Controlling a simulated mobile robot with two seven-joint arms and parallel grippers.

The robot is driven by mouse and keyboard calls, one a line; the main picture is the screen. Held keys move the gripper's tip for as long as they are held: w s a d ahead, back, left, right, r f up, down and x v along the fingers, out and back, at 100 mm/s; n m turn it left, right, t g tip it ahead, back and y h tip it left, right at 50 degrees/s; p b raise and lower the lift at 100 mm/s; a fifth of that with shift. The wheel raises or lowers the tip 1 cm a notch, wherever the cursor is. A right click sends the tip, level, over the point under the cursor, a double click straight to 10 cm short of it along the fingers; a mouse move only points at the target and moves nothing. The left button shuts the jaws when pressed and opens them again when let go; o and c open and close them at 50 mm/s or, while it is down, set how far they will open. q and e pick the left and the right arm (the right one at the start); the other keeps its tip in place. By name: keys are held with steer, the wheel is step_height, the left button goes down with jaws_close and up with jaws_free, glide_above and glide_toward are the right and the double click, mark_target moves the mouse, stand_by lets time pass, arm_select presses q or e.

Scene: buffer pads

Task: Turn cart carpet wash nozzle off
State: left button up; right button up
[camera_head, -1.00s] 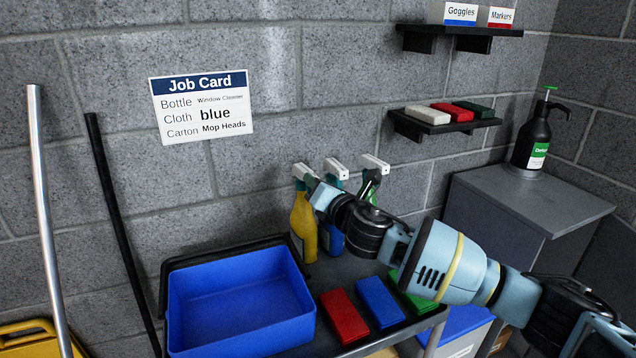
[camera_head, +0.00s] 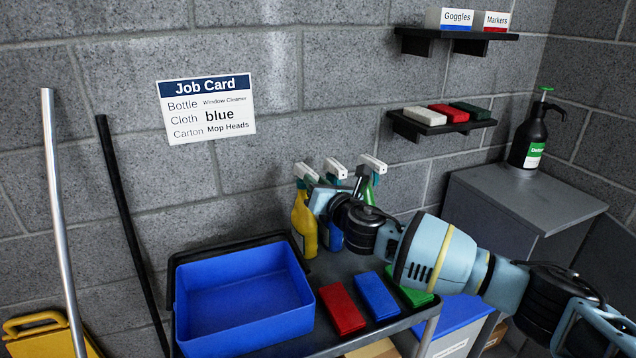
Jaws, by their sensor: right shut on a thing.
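Three spray bottles stand in a row at the back of the cart against the wall: a yellow one (camera_head: 303,228), a blue one (camera_head: 335,240) and a green one (camera_head: 370,192). Each has a white nozzle head. Which is the carpet wash cannot be read. My right gripper (camera_head: 318,200) is at the bottle necks, just below the white heads, between the yellow and blue bottles. It is shut on a spray bottle's upper part; the wrist hides which one and the exact contact. My left gripper is not in view.
The cart (camera_head: 352,345) carries a blue tub (camera_head: 240,300) and red (camera_head: 341,308), blue (camera_head: 377,296) and green (camera_head: 412,290) cloths. A job card (camera_head: 207,107) hangs on the wall. Shelves and a cabinet (camera_head: 520,200) with a black pump bottle (camera_head: 530,140) are right. Two poles stand left.

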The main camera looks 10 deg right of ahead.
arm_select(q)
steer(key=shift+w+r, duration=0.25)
arm_select(e)
steer(key=shift+r+n, duration=0.15)
steer(key=shift+n, duration=0.15)
steer(key=shift+n+p, duration=0.75)
steer(key=shift+n, duration=0.55)
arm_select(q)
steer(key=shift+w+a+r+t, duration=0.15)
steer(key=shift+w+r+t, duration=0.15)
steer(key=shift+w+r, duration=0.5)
arm_select(e)
steer(key=shift+n, duration=0.7)
steer(key=o, duration=0.6)
steer(key=shift+c, duration=0.2)
steer(key=v, duration=0.7)
